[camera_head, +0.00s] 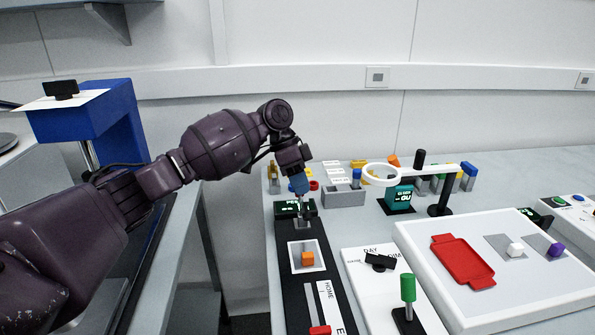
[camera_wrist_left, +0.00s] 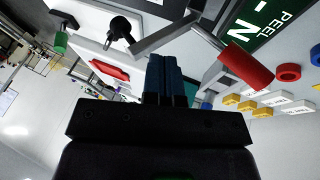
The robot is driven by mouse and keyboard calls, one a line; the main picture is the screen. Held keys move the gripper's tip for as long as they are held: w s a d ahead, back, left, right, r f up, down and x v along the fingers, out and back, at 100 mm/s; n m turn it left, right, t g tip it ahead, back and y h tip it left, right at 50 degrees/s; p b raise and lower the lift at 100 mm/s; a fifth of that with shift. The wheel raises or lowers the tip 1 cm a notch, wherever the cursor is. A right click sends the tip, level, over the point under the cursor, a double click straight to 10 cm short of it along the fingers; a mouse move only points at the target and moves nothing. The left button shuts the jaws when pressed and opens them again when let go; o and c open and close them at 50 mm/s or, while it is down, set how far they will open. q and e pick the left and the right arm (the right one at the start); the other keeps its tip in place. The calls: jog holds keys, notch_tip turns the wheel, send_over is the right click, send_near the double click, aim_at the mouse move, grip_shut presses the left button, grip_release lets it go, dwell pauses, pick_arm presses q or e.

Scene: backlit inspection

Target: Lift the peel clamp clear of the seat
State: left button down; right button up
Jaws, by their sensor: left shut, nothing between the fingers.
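My left gripper (camera_head: 303,212) is shut and empty, pointing down by the green-lit display (camera_head: 288,209) at the far end of a black panel (camera_head: 283,262). Its dark blue fingers (camera_wrist_left: 166,78) are close together in the left wrist view. An orange block (camera_head: 307,258) sits in a pale square recess on the panel, nearer than the gripper and apart from it. No part is clearly labelled as the peel clamp; I cannot tell which it is. The wrist view shows a red cylinder (camera_wrist_left: 246,66) beside the green PEEL display (camera_wrist_left: 262,28). My right gripper is not in view.
A red slider knob (camera_head: 320,330) is at the panel's near end. A green-handled lever (camera_head: 408,290), a black switch (camera_head: 380,262) and a white board with a red tray (camera_head: 462,262) are to the right. A ring magnifier (camera_head: 381,174) and small coloured parts stand behind.

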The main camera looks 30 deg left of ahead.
pick_arm(q)
jog(key=shift+s+d+f, duration=0.2)
jog(key=shift+f, duration=0.05)
